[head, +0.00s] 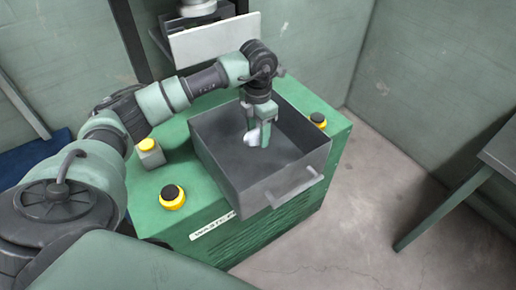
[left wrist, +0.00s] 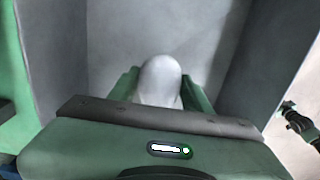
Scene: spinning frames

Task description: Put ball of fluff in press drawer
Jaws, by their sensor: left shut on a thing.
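The ball of fluff (head: 253,137) is white and sits between the green fingers of my left gripper (head: 261,135), which is shut on it. In the left wrist view the ball of fluff (left wrist: 161,80) shows as a pale rounded lump between the two fingers (left wrist: 160,92). The press drawer (head: 226,172) is a grey open box with a front handle (head: 297,188). My left gripper points down inside the drawer's opening, with the ball over the drawer floor. I cannot tell whether the ball touches the floor.
The green press body (head: 190,222) surrounds the drawer and carries several yellow-and-black buttons (head: 172,196). A pale plate (head: 215,40) stands behind it. A grey table (head: 500,150) is at the right edge. Bare floor (head: 375,190) lies between table and press.

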